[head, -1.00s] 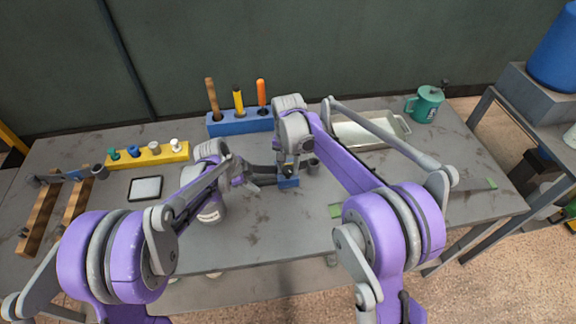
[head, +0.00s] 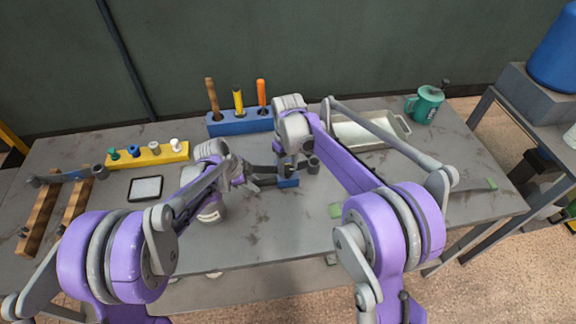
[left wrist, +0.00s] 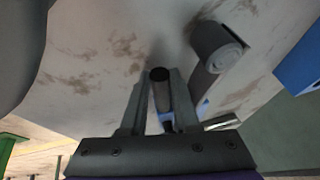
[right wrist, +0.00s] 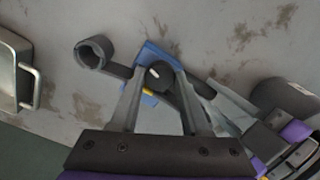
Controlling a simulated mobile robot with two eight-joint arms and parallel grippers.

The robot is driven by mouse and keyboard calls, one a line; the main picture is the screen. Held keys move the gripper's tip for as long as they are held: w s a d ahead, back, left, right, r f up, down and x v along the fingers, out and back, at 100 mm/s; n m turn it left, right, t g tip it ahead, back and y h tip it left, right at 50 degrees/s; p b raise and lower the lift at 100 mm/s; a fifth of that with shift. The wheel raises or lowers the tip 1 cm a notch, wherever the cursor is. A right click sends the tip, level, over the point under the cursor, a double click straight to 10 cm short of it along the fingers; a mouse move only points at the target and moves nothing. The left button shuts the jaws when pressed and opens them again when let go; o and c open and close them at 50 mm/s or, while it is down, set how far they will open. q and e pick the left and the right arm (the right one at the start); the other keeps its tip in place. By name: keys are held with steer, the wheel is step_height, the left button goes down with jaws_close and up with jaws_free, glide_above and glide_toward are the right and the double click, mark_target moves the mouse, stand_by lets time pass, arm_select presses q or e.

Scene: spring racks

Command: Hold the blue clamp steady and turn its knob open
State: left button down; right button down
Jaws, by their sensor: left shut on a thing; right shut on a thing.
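The blue clamp (head: 288,183) lies on the table's middle. Its blue body shows in the right wrist view (right wrist: 152,52), with a dark arm ending in a grey ring (right wrist: 93,52). My right gripper (right wrist: 160,85) points down at the clamp and is shut on its dark round knob (right wrist: 160,70). My left gripper (left wrist: 161,105) reaches in from the left and is shut on a dark-ended grey post (left wrist: 160,75), seemingly part of the clamp. The right gripper hides part of the clamp in the head view.
A blue tool block (head: 225,126) and a yellow peg rack (head: 150,158) stand at the back. A metal tray (head: 345,143) and green mug (head: 426,102) are back right. The table's front right is mostly clear.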

mark_target(288, 169)
steer(key=shift+n, duration=1.6)
steer(key=shift+c, duration=1.9)
jaws_free()
steer(key=shift+r, duration=0.1)
step_height(288, 169, up, 12)
